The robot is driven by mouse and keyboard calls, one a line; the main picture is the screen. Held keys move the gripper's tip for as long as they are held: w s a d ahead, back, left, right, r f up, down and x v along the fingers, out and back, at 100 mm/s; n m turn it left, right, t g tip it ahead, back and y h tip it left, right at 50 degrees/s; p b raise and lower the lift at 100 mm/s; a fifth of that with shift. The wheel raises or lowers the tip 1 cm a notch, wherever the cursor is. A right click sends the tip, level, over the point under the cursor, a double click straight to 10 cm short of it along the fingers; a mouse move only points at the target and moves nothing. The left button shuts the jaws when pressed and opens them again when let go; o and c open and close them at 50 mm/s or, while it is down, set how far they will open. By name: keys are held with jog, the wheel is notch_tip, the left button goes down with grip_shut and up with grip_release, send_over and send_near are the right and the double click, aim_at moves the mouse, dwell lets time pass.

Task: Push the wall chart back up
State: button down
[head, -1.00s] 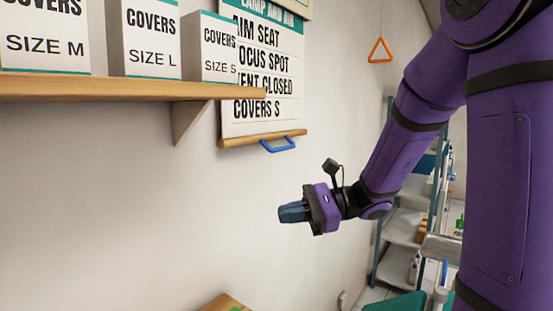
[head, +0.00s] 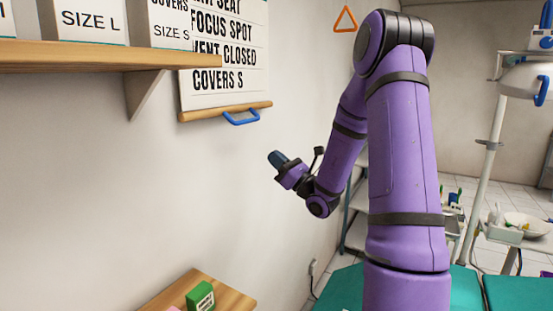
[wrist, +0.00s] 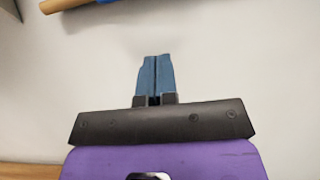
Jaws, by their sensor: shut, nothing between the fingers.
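The wall chart (head: 226,52) hangs on the wall, its top cut off by the picture edge and its upper left hidden by the shelf and boxes. Its lower lines read focus spot, vent closed and covers S. A wooden bar (head: 200,113) runs along its bottom edge, with a blue handle (head: 242,118) below it. In the wrist view, the bar (wrist: 62,5) and a bit of blue show at the top left. My gripper (head: 277,158) is shut and empty, below and to the right of the handle, apart from it. Its blue fingers (wrist: 155,78) point up together in the wrist view.
A wooden shelf (head: 90,55) with boxes of covers (head: 88,22) juts out left of the chart. An orange triangle (head: 345,20) hangs to the right. A wooden surface (head: 235,301) with a green item (head: 200,297) is below. The wall under the chart is clear.

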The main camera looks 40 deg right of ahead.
jog(key=w+a+r, duration=0.2)
jog(key=w+r, duration=0.4)
jog(key=r, duration=0.1)
jog(key=shift+r, duration=0.3)
